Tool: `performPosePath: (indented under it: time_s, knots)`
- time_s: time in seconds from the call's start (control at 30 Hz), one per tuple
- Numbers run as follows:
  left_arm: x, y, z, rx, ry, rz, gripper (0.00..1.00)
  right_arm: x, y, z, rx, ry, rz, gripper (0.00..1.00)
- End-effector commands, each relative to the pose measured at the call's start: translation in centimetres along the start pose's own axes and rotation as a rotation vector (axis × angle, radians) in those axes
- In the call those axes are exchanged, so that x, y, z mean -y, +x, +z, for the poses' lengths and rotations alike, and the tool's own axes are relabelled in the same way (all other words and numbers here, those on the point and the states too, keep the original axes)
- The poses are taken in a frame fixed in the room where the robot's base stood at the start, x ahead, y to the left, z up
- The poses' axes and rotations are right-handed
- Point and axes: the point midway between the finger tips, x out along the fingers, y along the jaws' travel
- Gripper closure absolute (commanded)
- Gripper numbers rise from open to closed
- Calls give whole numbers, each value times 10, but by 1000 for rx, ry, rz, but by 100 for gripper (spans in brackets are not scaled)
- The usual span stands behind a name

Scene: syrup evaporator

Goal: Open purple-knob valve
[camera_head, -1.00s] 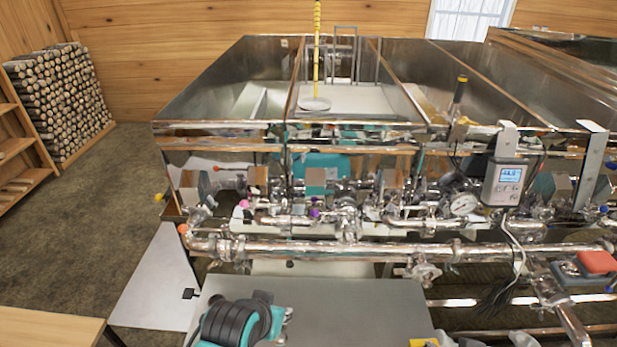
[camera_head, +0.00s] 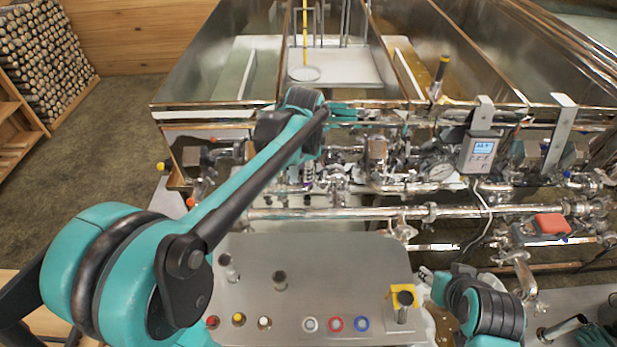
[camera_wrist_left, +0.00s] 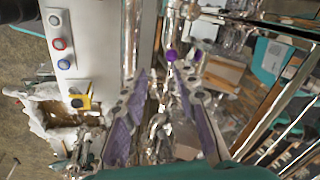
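The purple knob (camera_wrist_left: 171,55) is a small round ball on the shiny pipework in the left wrist view. My left gripper (camera_wrist_left: 162,72) is open, with its two purple-padded fingers pointing toward the knob. The knob appears just beyond the fingertips, closer to the right one; I cannot tell whether they touch. In the head view my left arm reaches across from the left, and the gripper (camera_head: 308,172) points down at the pipes below the evaporator pan. The knob is hidden there by the arm and gripper.
A horizontal steel pipe (camera_head: 350,212) runs in front of the valves. A grey panel (camera_head: 330,265) with several coloured buttons stands nearer. A digital meter (camera_head: 481,151) and a pressure gauge (camera_head: 441,172) are to the right. The evaporator pan's front wall (camera_head: 215,112) rises behind.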

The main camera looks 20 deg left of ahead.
Motion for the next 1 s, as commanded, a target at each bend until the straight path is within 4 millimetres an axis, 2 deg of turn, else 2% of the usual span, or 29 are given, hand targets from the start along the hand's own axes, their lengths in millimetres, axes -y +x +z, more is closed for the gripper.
performPosePath:
  time_s: [0.03, 0.2, 0.37, 0.7, 0.83, 1.0]
  knots:
    - [9, 10, -8, 16, 47, 13, 71, 0, 0, 0, 0, 0, 0, 60]
    - [22, 28, -21, 48, 155, 44, 71, 0, 0, 0, 0, 0, 0, 60]
    - [24, 43, -23, 54, 179, 51, 71, 0, -1, -1, 0, 0, 0, 60]
    - [21, 95, -20, 53, 177, 50, 71, 0, -5, -4, 0, 0, 0, 60]
    - [20, 106, -19, 53, 176, 50, 71, 0, -5, -4, 0, 0, 0, 60]
    - [20, 110, -19, 53, 176, 50, 71, 0, -5, -4, 0, 0, 0, 60]
